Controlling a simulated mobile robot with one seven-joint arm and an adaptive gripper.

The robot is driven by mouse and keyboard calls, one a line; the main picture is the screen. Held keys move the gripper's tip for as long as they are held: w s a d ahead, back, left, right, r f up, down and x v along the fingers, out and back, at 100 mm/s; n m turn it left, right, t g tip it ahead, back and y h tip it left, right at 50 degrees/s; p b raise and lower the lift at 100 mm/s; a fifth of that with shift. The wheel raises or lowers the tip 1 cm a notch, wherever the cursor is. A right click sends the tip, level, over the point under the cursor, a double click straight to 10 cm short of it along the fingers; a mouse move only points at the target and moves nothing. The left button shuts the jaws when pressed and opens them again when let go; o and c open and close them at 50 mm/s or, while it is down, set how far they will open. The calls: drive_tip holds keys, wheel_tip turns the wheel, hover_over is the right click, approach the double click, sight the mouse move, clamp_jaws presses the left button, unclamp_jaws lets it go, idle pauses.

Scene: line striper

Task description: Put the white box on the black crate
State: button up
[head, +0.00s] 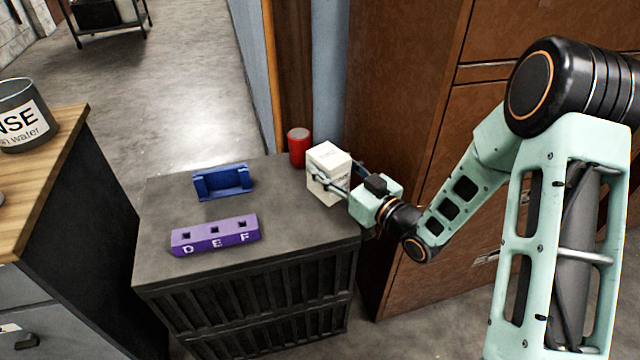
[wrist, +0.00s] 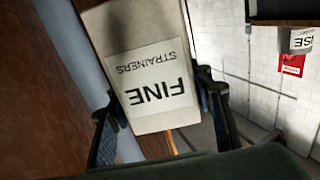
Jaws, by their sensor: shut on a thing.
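The white box (head: 328,163) is at the right back part of the black crate (head: 160,262), near its right edge. In the head view I cannot tell whether its bottom touches the crate top. My gripper (head: 326,181) comes in from the right and is shut on the box, one finger across its front face. In the wrist view the white box (wrist: 150,75) fills the middle between the two fingers (wrist: 160,125), its label reading "FINE STRAINERS" upside down.
On the crate top stand a red can (head: 299,147), a blue holder (head: 222,183) and a purple block (head: 215,236) marked D E F. A brown cabinet (head: 400,90) rises close on the right. A wooden counter (head: 50,135) with a grey can (head: 22,115) is left.

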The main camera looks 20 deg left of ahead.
drive_tip(key=a+f, duration=0.1)
drive_tip(key=w+a+f, duration=0.1)
drive_tip(key=shift+w+f+b, duration=0.15)
drive_tip(key=shift+f+b, duration=0.2)
drive_tip(key=shift+w+a+f+b, duration=0.1)
drive_tip(key=shift+f+b, duration=0.6)
drive_tip(key=shift+f, duration=1)
drive_tip(key=shift+f, duration=0.1)
drive_tip(key=o, duration=1.3)
drive_tip(key=shift+r, duration=0.2)
drive_tip(key=p+v, duration=0.1)
drive_tip(key=v, duration=1.1)
drive_tip(key=shift+f+p, duration=0.1)
drive_tip(key=shift+p, duration=0.2)
